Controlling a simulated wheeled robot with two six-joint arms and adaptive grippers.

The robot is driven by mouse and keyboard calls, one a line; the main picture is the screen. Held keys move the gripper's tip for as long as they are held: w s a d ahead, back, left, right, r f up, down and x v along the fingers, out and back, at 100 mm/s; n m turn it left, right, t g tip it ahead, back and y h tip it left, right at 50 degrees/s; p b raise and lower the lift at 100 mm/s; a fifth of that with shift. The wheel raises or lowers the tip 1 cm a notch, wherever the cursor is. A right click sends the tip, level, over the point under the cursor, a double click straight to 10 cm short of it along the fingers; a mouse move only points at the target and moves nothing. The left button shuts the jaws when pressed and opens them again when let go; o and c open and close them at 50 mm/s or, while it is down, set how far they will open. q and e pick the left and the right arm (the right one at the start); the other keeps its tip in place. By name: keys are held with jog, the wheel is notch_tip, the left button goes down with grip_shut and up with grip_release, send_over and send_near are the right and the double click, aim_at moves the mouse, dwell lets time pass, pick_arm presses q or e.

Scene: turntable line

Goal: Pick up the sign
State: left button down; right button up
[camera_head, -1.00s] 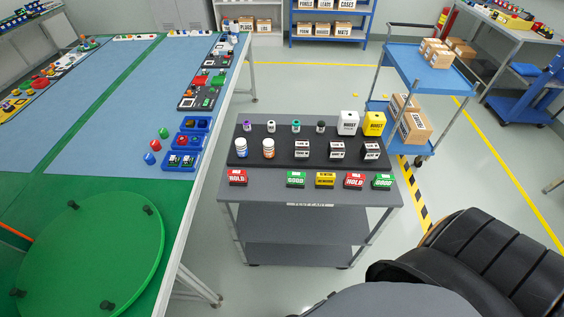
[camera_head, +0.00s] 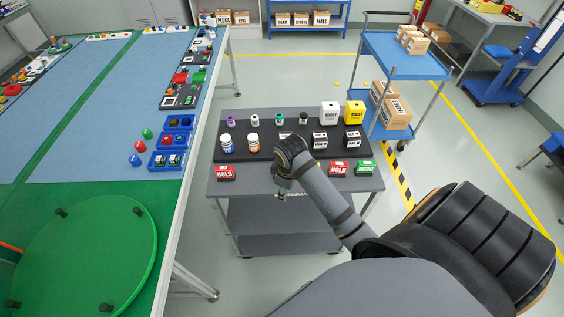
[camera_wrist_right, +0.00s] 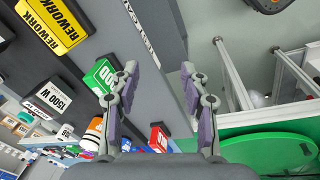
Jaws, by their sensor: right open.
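Several small block signs stand along the front edge of a grey cart (camera_head: 213,186). In the head view a red HOLD sign (camera_head: 226,172) is at the left, and another red HOLD sign (camera_head: 339,168) and a green GOOD sign (camera_head: 365,168) are at the right. My right arm hides the signs between. My right gripper (camera_head: 283,192) is over the cart's front edge. In the right wrist view that gripper (camera_wrist_right: 160,72) is open and empty, with a green sign (camera_wrist_right: 103,76) beside its left finger. A yellow REWORK sign (camera_wrist_right: 55,22) and a red sign (camera_wrist_right: 158,137) also show there.
A black raised shelf (camera_head: 228,145) behind the signs holds bottles, vials and small boxes. A blue-topped table with a green disc (camera_head: 85,250) stands left. A blue trolley (camera_head: 400,62) with boxes is at the back right. Floor is open around the cart.

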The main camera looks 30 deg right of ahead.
jog(key=w+d+r+n, duration=0.1)
jog(key=w+r, duration=0.1)
jog(key=w, duration=0.1)
jog(key=w+d+r+n+g, duration=0.1)
jog(key=w+d+r+n, duration=0.1)
jog(key=w, duration=0.1)
jog(key=w+d+r+n, duration=0.1)
jog(key=w+d+r, duration=0.1)
jog(key=w, duration=0.2)
jog(key=shift+r+n+g+y, duration=0.2)
jog(key=shift+n+g+y, duration=0.1)
notch_tip(320, 180, down, 6)
jog(key=b, duration=0.6)
jog(key=shift+f, duration=0.1)
jog(key=f+b, duration=0.2)
jog(key=shift+s+f, duration=0.35)
jog(key=shift+f, duration=0.05)
jog(key=shift+w+f+p, duration=0.15)
jog(key=shift+f+p, duration=0.3)
jog(key=shift+f, duration=0.35)
grip_shut()
